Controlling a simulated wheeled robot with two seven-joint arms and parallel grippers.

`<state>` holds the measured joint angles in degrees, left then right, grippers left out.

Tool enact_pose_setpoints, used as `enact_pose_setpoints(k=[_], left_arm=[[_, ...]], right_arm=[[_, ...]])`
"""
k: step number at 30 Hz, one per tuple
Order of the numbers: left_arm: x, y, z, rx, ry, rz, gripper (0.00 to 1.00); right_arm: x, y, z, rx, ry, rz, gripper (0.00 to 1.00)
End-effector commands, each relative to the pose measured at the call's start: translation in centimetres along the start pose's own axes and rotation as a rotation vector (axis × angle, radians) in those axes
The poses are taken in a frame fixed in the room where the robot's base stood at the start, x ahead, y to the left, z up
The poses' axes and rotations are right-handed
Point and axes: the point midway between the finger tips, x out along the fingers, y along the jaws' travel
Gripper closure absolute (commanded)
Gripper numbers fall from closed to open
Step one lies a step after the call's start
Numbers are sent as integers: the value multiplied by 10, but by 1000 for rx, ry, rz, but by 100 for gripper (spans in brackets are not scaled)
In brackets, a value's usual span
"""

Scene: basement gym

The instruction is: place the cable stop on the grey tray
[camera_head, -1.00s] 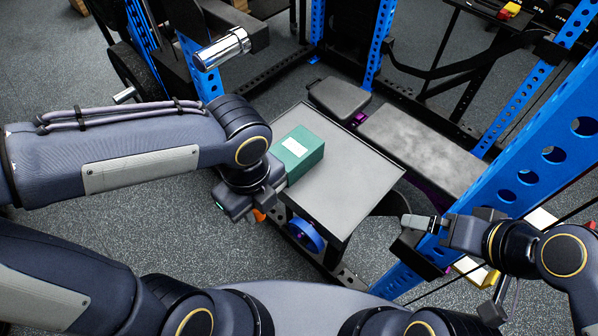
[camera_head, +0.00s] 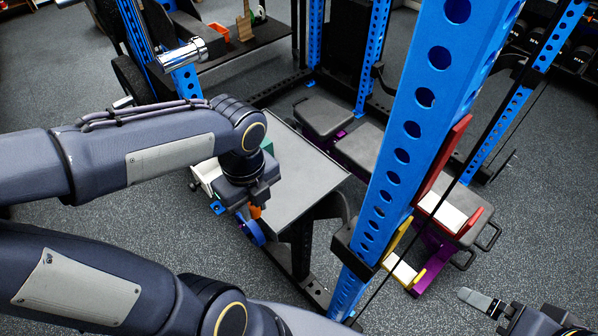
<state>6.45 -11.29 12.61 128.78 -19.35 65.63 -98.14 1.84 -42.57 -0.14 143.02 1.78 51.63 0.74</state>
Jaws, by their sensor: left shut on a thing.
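The grey tray (camera_head: 309,178) is the flat dark-rimmed top of a black stand near the middle. My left gripper (camera_head: 252,203) points down by the tray's left edge and is shut. A small orange piece (camera_head: 256,212) shows at its jaws and seems to be the cable stop; most of it is hidden, so its shape is unclear. The gripper and its wrist cover the tray's left part. My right gripper (camera_head: 480,301) is low at the right, over the floor, far from the tray; its jaw gap is not clear.
A green box (camera_head: 268,147) is on the tray, mostly behind my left wrist. A blue disc (camera_head: 250,230) shows below the tray's left edge. A blue rack post (camera_head: 403,155) rises right of the tray. A bench (camera_head: 325,117) stands behind. The tray's middle is bare.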

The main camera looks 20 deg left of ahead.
Motion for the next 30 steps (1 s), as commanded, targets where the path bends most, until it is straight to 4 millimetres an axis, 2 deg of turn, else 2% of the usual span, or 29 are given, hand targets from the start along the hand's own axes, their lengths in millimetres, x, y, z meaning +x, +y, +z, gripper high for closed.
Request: enact_pose_setpoints(k=[4,11,15,21,26,30], left_arm=[[12,-21,12,-1,5,6,98],[36,-73,37,-1,6,5,98],[64,-94,48,0,5,6,98],[88,-114,58,-1,3,2,98],[96,-119,61,-2,1,1,98],[114,-122,62,-1,2,3,98]], right_arm=[[-2,-1,-1,0,0,0,0],[-6,-3,-3,0,-1,0,0],[-6,-3,-3,0,0,0,0],[-8,-4,-4,0,0,0,0],[-8,-4,-4,0,0,0,0],[-7,-3,-4,0,0,0,0]])
